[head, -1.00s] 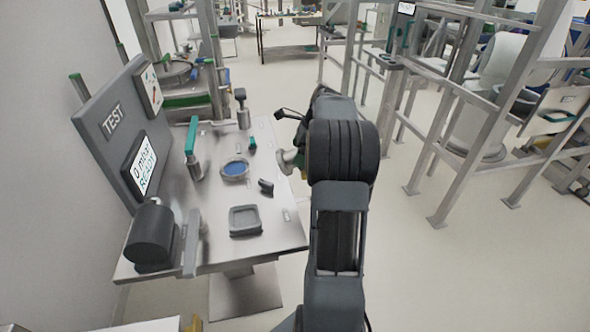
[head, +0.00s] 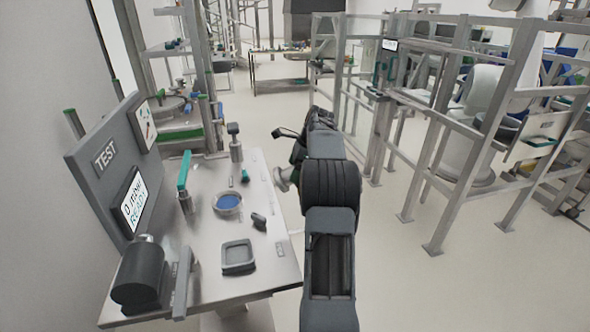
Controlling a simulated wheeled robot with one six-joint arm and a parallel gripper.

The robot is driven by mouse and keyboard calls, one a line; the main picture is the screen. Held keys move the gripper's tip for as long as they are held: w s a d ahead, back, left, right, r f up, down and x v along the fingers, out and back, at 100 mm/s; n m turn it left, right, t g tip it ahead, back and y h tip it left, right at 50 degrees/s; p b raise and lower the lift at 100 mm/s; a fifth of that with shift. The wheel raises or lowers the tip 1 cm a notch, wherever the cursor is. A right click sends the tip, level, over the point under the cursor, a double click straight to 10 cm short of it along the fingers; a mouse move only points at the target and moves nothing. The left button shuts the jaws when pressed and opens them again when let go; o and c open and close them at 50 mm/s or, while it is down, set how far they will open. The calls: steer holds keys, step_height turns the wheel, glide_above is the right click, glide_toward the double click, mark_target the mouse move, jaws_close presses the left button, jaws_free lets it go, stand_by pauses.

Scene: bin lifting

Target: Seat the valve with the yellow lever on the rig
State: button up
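The test rig is a metal bench (head: 205,262) with a grey panel marked TEST (head: 103,157) and a screen reading READY. A round ring with a blue centre (head: 228,202) sits on the bench top, with nothing on it. A post with a green handle (head: 184,172) stands to its left. My gripper (head: 297,156) is beyond my arm, off the bench's right edge, and its fingers are mostly hidden. A pale metal flanged part (head: 284,178) shows beside it, seemingly a valve. No yellow lever can be made out, and I cannot tell how the part is held.
A square grey tray (head: 238,257), a small dark piece (head: 259,221) and a small green piece (head: 245,175) lie on the bench. A black-topped post (head: 235,142) stands at the back. Metal frames (head: 440,165) stand right; floor between is clear.

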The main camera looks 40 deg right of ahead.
steer(key=shift+r, duration=0.35)
steer(key=shift+r+p, duration=2.8)
steer(key=shift+p, duration=0.9)
